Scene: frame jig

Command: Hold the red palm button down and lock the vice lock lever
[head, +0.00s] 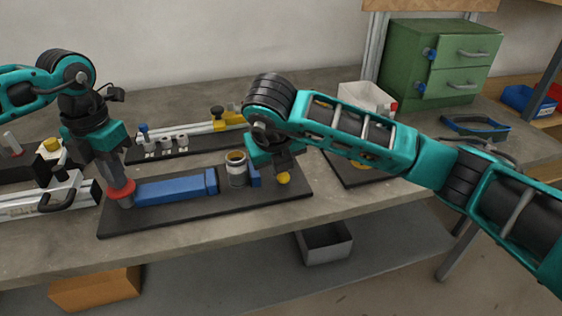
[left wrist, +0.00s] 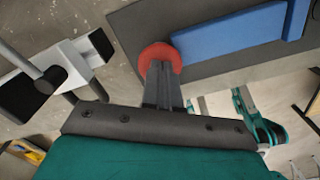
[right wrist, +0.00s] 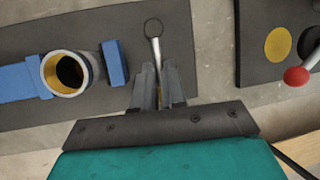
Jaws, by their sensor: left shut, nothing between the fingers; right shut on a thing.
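The red palm button (head: 121,190) sits at the left end of a dark base plate (head: 200,212). In the left wrist view the button (left wrist: 160,54) is right at my fingertips. My left gripper (head: 117,184) is shut and empty, pointing down onto it; how far the button is pressed I cannot tell. The blue vice (head: 175,189) has a grey, yellow-lined cylinder (head: 236,168) between its jaws. The lock lever (right wrist: 155,48) is a metal rod on a round pivot. My right gripper (right wrist: 156,80) is shut on it. A yellow knob (head: 284,178) shows below that gripper.
A white fixture with a black handle (head: 57,197) stands left of the plate. A rack of small parts (head: 165,146) lies behind. A red knob (right wrist: 297,76) and a yellow disc (right wrist: 278,44) are on another dark board to the right. A green cabinet (head: 440,65) stands at the back right.

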